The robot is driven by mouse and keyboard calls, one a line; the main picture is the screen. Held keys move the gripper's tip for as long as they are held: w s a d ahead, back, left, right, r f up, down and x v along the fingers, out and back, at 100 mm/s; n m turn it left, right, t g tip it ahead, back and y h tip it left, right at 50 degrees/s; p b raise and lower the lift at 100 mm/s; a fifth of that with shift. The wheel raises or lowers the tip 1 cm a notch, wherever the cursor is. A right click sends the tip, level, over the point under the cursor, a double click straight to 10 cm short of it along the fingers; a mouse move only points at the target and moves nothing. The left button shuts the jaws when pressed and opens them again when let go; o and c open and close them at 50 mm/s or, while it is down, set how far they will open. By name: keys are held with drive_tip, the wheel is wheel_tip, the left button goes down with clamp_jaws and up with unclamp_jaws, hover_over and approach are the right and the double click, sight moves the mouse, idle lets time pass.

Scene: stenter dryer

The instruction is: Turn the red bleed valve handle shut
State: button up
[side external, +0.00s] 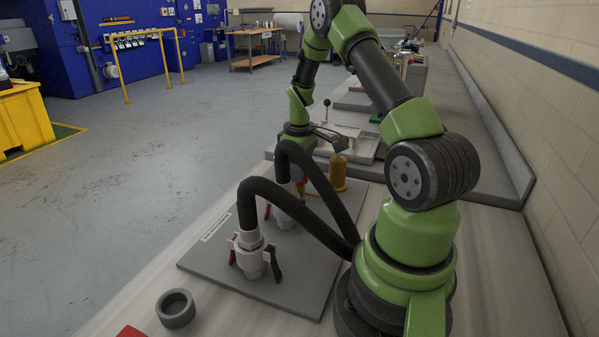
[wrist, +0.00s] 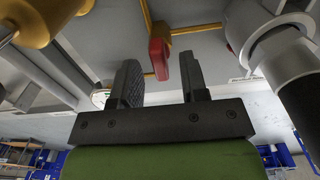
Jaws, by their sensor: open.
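The red bleed valve handle (wrist: 159,52) sits on a thin brass pipe (wrist: 196,29) in the wrist view. My gripper (wrist: 160,76) is open, with one dark finger on each side of the handle in the picture. The handle's near end shows between the fingers, and no finger visibly touches it. How deep it lies between them is hard to tell. In the side view, a small red part (side external: 300,186), apparently the handle, shows above the brass pipe (side external: 304,197). My gripper is mostly hidden there behind a black hose.
A brass cylinder (side external: 338,173) stands right of the valve. Two black hoses on pale couplings (side external: 250,255) with red levers stand in front on a grey plate (side external: 215,262). A dark ring (side external: 176,308) lies nearer. A coupling (wrist: 285,50) is close at right in the wrist view.

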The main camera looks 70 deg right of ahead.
drive_tip(key=shift+f, duration=0.55)
clamp_jaws()
drive_tip(key=shift+m, duration=0.3)
drive_tip(key=m, duration=0.9)
drive_tip(key=shift+m, duration=0.4)
